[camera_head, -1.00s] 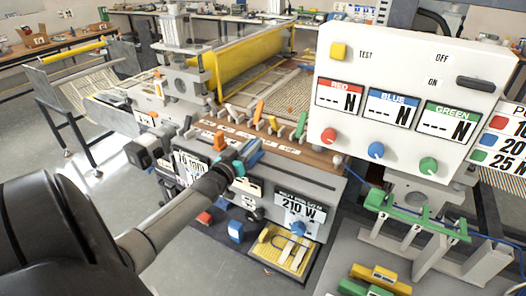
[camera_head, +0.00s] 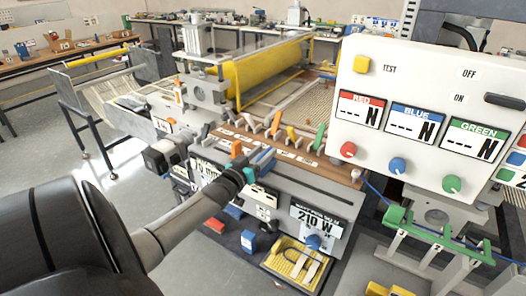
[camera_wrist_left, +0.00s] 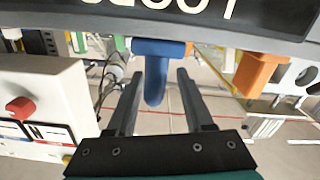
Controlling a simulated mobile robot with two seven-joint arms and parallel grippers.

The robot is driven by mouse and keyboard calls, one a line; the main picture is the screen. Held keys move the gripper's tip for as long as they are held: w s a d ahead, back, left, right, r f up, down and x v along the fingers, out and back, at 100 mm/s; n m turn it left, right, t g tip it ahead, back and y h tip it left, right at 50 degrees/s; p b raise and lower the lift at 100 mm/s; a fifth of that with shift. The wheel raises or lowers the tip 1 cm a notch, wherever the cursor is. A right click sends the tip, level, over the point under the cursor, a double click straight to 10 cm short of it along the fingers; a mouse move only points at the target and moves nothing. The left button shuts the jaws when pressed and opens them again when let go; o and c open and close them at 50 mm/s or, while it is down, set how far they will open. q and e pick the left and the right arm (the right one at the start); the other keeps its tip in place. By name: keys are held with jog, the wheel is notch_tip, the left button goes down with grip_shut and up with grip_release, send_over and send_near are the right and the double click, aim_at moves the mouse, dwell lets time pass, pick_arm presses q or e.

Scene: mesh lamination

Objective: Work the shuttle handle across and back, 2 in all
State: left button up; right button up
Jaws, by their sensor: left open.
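A blue handle (camera_wrist_left: 158,62) hangs from the dark front rail of the machine in the left wrist view. My left gripper (camera_wrist_left: 160,82) is open, with one finger on each side of the blue handle; I cannot tell whether either touches it. An orange handle (camera_wrist_left: 258,72) sits to the right on the same rail. In the head view my left gripper (camera_head: 257,164) is at the machine's front, just right of the orange handle (camera_head: 237,149), and largely covers the blue one. No label shows which is the shuttle handle. My right gripper is not in view.
A white control panel (camera_head: 430,85) with red, blue and green knobs stands to the right. Several coloured levers stand on the wooden strip (camera_head: 285,152) behind the rail. A yellow tray (camera_head: 297,262) lies below. A green rack (camera_head: 435,235) is at lower right.

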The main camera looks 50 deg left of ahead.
pick_arm(q)
jog(key=shift+d, duration=0.1)
jog(key=shift+s+d, duration=0.15)
jog(key=shift+s, duration=0.5)
jog(key=p+v, duration=0.1)
jog(key=v, duration=1.3)
jog(key=shift+w, duration=0.1)
